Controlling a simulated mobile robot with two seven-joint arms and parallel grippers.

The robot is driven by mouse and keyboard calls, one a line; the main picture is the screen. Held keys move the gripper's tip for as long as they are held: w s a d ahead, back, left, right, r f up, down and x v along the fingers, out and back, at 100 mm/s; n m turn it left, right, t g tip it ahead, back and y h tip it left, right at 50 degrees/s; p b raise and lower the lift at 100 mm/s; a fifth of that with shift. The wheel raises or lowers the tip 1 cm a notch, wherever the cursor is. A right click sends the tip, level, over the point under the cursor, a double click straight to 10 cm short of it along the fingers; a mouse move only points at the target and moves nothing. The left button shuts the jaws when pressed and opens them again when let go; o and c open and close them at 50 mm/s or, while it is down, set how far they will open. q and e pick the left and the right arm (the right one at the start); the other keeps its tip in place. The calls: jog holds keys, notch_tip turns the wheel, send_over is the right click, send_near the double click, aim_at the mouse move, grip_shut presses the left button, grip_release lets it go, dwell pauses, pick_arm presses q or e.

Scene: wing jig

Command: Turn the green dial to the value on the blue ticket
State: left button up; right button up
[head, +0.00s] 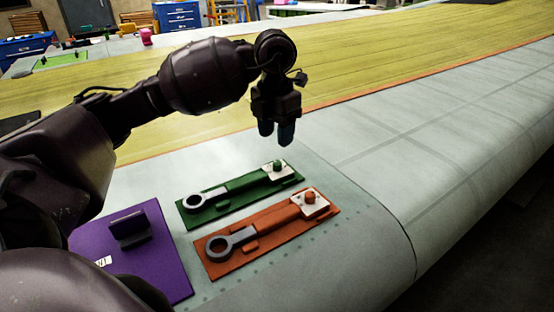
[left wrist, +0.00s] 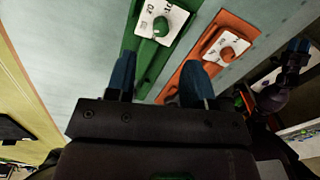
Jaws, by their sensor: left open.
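The green dial (head: 278,166) sits on a white marked plate at the far right end of a green board (head: 229,195). In the left wrist view the green dial (left wrist: 161,26) stands on its plate, whose lettering I cannot read surely. My left gripper (head: 277,135) is open and empty, pointing down above and just beyond the green dial, apart from it. Its blue fingers (left wrist: 160,82) show in the left wrist view, with the dial ahead of them. What looks like my right gripper (left wrist: 298,50) is at that view's right edge, its jaws unclear. I cannot make out a blue ticket.
An orange board (head: 268,237) with an orange dial (head: 310,197) lies alongside, nearer me. A purple board (head: 165,265) with an upright block is at the left. Both coloured boards carry a grey ring-ended wrench-like piece. The wing surface to the right is clear.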

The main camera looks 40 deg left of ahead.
aim_at(277, 162)
pick_arm(q)
notch_tip(277, 162, down, 8)
jog(key=shift+d+r, duration=0.1)
jog(key=shift+r, duration=0.1)
pick_arm(e)
jog(key=shift+s+d+f, duration=0.1)
jog(key=shift+s, duration=0.45)
pick_arm(q)
jog(key=shift+c, duration=0.5)
pick_arm(e)
jog(key=shift+w, duration=0.15)
pick_arm(q)
grip_shut()
jog(key=shift+f+m+b, duration=0.1)
jog(key=shift+m+b, duration=0.95)
jog(key=shift+m, duration=0.45)
jog(key=shift+w+m+b, duration=0.1)
jog(key=shift+m+b, duration=0.5)
jog(key=shift+m, duration=0.7)
pick_arm(e)
jog(key=shift+g, duration=0.3)
jog(key=f, duration=0.5)
jog(key=shift+s, duration=0.35)
pick_arm(q)
jog(key=shift+m+b, duration=0.3)
pick_arm(e)
jog(key=shift+w, duration=0.15)
